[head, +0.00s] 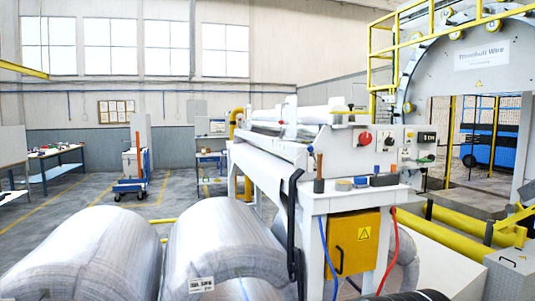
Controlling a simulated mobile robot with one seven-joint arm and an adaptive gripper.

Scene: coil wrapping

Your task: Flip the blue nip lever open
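A white wrapping machine (265,170) stands at the centre right. A small blue knob (311,150), which looks like the end of the nip lever, shows at the machine's near end, left of the control panel. It is only a few pixels wide, so I cannot tell whether the lever is open or shut. Another small blue item (377,169) sits by the end shelf. My gripper is not in view, so I cannot tell where it is relative to the lever.
Two large wrapped coils (225,240) (90,255) fill the lower left in front of the machine. A yellow cabinet (355,242) and a red hose (391,240) are below the shelf. Yellow rails and a large ring (470,60) stand right. Open floor lies behind left.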

